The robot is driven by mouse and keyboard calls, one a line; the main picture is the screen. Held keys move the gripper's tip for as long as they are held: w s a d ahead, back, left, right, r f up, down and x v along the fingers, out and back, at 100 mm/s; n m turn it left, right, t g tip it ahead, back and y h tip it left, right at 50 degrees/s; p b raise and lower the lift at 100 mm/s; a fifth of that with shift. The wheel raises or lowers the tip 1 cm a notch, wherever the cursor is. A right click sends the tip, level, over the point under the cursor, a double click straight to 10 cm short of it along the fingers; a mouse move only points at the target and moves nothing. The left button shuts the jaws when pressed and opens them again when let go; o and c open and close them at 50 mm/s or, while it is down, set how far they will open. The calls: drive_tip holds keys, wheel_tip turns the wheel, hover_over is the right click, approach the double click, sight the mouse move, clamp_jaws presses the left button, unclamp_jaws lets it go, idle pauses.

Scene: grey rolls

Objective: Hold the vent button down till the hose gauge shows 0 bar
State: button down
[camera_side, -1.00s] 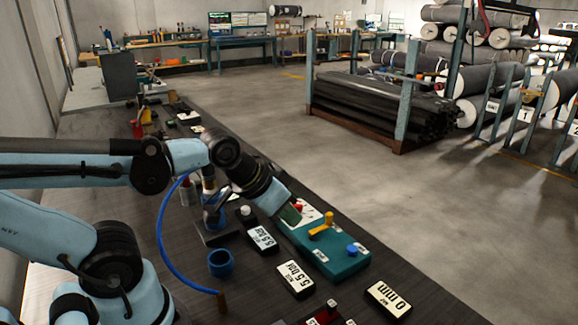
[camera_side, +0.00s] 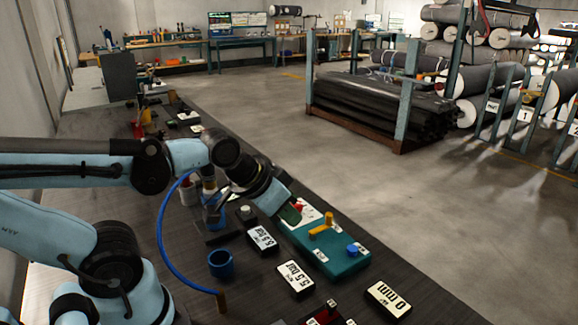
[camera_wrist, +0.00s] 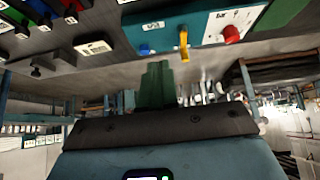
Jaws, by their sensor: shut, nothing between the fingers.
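A teal control box (camera_side: 335,258) stands on the dark bench. It carries a red knob (camera_side: 297,206), a yellow lever (camera_side: 322,226) and a blue button (camera_side: 352,249); their labels are too small to read, so I cannot tell which is the vent button. My gripper (camera_side: 291,214) is shut and empty, with green fingertips by the red-knob end of the box; contact is unclear. In the wrist view the fingers (camera_wrist: 157,85) point toward the box (camera_wrist: 165,30). Two displays, one near (camera_side: 296,279) and one farther back (camera_side: 262,239), appear to read 5.5 bar; their small labels are unreadable.
A blue hose (camera_side: 170,262) curves over the bench past a blue cup (camera_side: 221,264). A display (camera_side: 388,298) reads 0 mm near the front. A small device with a pale knob (camera_side: 245,210) stands behind the cup. A red device (camera_side: 325,315) sits at the bottom edge.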

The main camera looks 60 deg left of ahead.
drive_tip(key=shift+w, duration=0.1)
drive_tip(key=n+t+h, duration=0.2)
drive_tip(key=n+h, duration=0.1)
drive_tip(key=n, duration=0.2)
hover_over(348, 248)
drive_tip(key=shift+r, duration=0.45)
drive_tip(key=shift+f, duration=0.15)
drive_tip(key=shift+f, duration=4.25)
drive_tip(key=shift+f, duration=0.2)
drive_tip(key=shift+f, duration=0.25)
drive_tip(key=shift+f, duration=0.5)
idle(1.0)
